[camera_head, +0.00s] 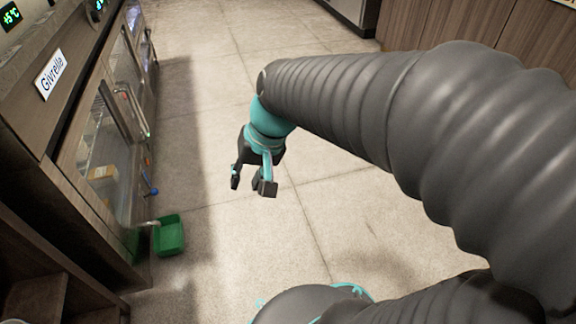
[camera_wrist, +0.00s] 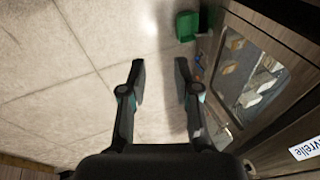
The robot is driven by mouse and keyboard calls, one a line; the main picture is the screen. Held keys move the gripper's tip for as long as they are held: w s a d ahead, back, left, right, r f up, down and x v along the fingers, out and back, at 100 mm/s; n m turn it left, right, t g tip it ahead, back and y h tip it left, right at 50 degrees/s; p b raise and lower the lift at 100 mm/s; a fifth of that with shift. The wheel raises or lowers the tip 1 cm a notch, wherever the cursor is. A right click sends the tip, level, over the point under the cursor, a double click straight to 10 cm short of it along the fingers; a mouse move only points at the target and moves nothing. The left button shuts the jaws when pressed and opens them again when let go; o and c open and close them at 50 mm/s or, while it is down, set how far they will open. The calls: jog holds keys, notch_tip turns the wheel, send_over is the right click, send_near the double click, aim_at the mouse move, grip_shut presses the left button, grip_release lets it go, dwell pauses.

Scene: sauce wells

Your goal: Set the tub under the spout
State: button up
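A green tub (camera_head: 169,236) sits on the floor against the front of the left cabinet. It also shows at the top of the wrist view (camera_wrist: 187,26). A blue-tipped piece (camera_head: 153,191) sits a little higher on the cabinet. My gripper (camera_head: 252,186) is open and empty above the floor, right of the tub and apart from it. In the wrist view its fingers (camera_wrist: 158,82) are spread with only floor between them.
The cabinet labelled "Givrelle" (camera_head: 49,75) has a glass door (camera_head: 104,160) with a long handle (camera_head: 135,110) jutting out. Open shelves (camera_head: 40,295) stand at the near left. Wood panels (camera_head: 500,30) line the back right. The tiled floor (camera_head: 350,215) between is clear.

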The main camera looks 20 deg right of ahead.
jog(key=s+d+r+n+t+h, duration=0.2)
jog(key=s+d+r+t+h, duration=0.1)
jog(key=s+d, duration=0.4)
jog(key=shift+s+r+h, duration=0.3)
jog(key=shift+s, duration=0.15)
dwell(0.9)
